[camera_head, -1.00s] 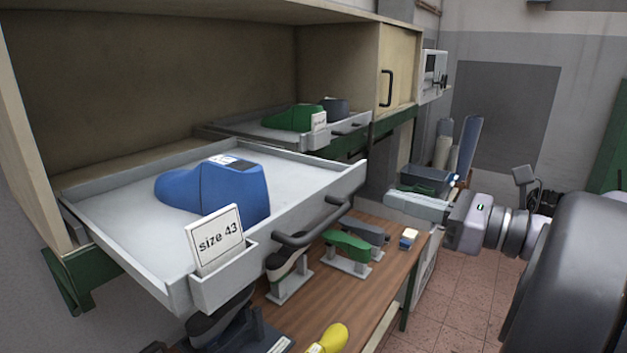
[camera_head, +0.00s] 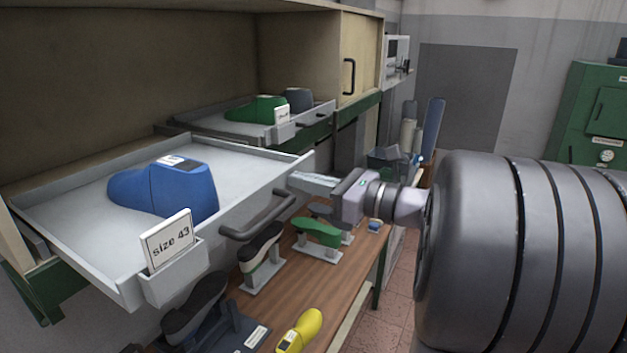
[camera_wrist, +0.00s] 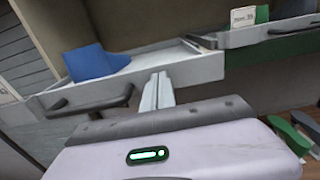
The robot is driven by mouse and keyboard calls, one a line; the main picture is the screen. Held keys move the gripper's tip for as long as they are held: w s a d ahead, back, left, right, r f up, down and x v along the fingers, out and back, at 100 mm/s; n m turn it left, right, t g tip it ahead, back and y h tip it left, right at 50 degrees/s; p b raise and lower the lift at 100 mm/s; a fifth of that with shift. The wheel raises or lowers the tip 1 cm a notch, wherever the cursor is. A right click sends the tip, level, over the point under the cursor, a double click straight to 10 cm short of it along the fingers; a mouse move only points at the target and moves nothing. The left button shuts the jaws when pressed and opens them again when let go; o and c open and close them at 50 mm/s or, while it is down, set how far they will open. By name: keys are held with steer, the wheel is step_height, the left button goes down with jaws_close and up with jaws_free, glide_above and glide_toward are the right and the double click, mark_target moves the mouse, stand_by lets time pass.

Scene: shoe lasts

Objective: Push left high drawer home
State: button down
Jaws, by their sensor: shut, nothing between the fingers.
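The left high drawer (camera_head: 80,183) is pulled out, a pale grey tray with a dark bar handle (camera_head: 258,216) and a "size 43" card (camera_head: 167,240) on its front. A blue shoe last (camera_head: 165,190) lies in it. My gripper (camera_head: 296,180) is shut and empty, its fingertips close to the right end of the drawer front. In the wrist view the fingers (camera_wrist: 158,80) point at the drawer front (camera_wrist: 195,75), right of its handle (camera_wrist: 90,104). I cannot tell whether they touch it.
A second drawer (camera_head: 215,124) with a green last (camera_head: 256,109) stands out farther along. A closed cabinet door (camera_head: 360,60) is beyond.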

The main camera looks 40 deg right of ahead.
mark_target(239, 173)
steer(key=shift+x, duration=1.1)
steer(key=shift+p+x, duration=0.6)
steer(key=shift+x, duration=1.6)
steer(key=shift+p+x, duration=0.4)
steer(key=shift+x, duration=1.85)
steer(key=shift+p+x, duration=0.3)
steer(key=shift+x, duration=1.95)
steer(key=shift+w, duration=0.1)
